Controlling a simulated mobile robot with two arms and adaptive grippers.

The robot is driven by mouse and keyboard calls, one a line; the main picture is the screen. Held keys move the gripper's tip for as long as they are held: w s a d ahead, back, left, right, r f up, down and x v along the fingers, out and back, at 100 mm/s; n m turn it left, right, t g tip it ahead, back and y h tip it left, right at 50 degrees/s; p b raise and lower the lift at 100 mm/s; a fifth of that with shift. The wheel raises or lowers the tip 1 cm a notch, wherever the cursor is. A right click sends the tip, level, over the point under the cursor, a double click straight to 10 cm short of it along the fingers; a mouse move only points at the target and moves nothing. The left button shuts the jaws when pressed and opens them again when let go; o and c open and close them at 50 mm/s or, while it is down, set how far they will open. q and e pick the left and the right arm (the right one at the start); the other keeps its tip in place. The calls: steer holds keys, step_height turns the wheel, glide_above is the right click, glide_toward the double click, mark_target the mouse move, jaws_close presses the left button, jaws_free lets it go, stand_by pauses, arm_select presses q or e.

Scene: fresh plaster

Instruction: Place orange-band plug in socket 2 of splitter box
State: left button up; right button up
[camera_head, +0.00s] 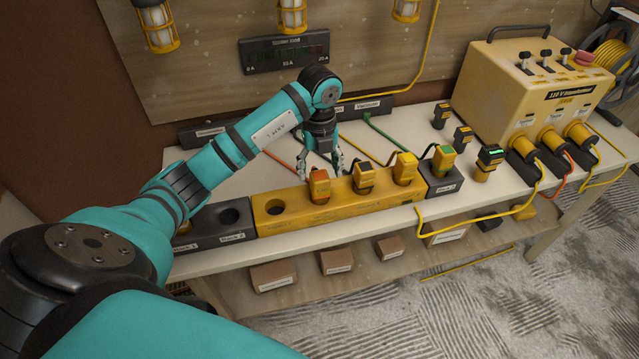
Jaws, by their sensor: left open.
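The orange-band plug (319,187) stands upright in the yellow splitter box (333,211), in the second hole from the left. The leftmost hole (273,207) of the box is empty. To the right, a dark-band plug (363,178) and a yellow-band plug (404,168) stand in the box. My left gripper (321,168) points down just behind and above the orange-band plug, its fingers apart. I cannot tell whether a finger touches the plug. The socket numbers are too small to read. My right gripper is out of view.
A grey block (214,243) with an empty hole is left of the box; another (445,184) at right holds a green-band plug (442,158). Several loose plugs stand before the big yellow supply unit (530,85). Cables run behind the box. A dark display (284,50) hangs on the wall.

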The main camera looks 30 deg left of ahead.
arm_select(q)
step_height(320, 180, up, 5)
steer(key=shift+r, duration=0.55)
